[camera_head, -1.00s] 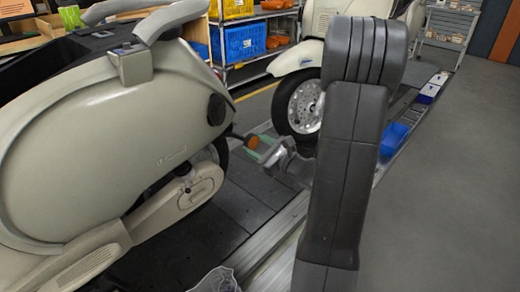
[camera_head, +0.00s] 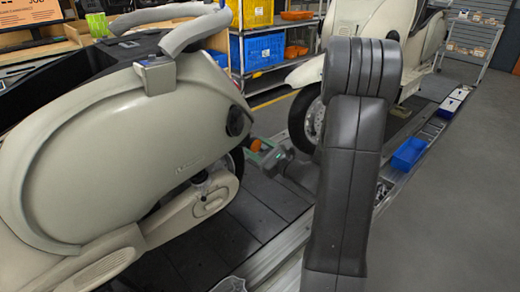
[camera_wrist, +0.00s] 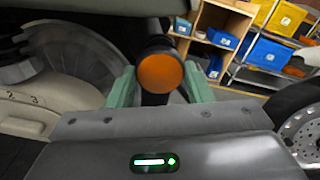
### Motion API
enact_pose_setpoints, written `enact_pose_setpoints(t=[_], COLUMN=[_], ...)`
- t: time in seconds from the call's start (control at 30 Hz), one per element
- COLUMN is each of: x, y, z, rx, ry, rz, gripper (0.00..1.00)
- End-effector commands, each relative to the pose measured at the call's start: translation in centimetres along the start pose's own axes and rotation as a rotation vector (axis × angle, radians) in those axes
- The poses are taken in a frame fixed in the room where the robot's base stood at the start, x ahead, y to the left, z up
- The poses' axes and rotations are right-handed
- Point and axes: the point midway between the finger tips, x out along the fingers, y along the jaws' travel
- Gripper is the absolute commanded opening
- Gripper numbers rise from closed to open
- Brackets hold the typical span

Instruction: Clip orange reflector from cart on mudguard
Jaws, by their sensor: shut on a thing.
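My gripper (camera_wrist: 158,88) has pale green fingers and is shut on the round orange reflector (camera_wrist: 160,73), which faces the wrist camera. In the head view the reflector (camera_head: 256,145) shows small beside the rear of the near cream scooter (camera_head: 125,150), with my gripper (camera_head: 264,153) around it. A black mudguard part (camera_wrist: 153,42) lies directly behind the reflector in the wrist view. The two overlap there, and I cannot tell whether the reflector is clipped on. My forearm hides part of the area to the right in the head view.
A second scooter (camera_head: 372,45) stands beyond on the slat conveyor (camera_head: 265,262). A rack with blue (camera_head: 262,50) and yellow bins stands behind. A blue tray (camera_head: 409,153) lies at the conveyor's right side. Grey floor (camera_head: 455,220) is clear at right.

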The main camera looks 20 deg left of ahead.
Motion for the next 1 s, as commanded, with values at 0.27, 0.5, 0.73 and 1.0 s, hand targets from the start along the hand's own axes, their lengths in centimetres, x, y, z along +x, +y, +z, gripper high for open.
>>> enact_pose_setpoints(t=[0.27, 0.5, 0.73, 1.0], x=[0.1, 0.8, 1.5, 2.3], y=[0.0, 0.0, 0.0, 0.0], z=[0.0, 0.0, 0.0, 0.0], rx=[0.0, 0.0, 0.0, -0.001], ry=[0.0, 0.0, 0.0, -0.001], rz=[0.0, 0.0, 0.0, 0.0], gripper=[0.25, 0.25, 0.25, 0.25])
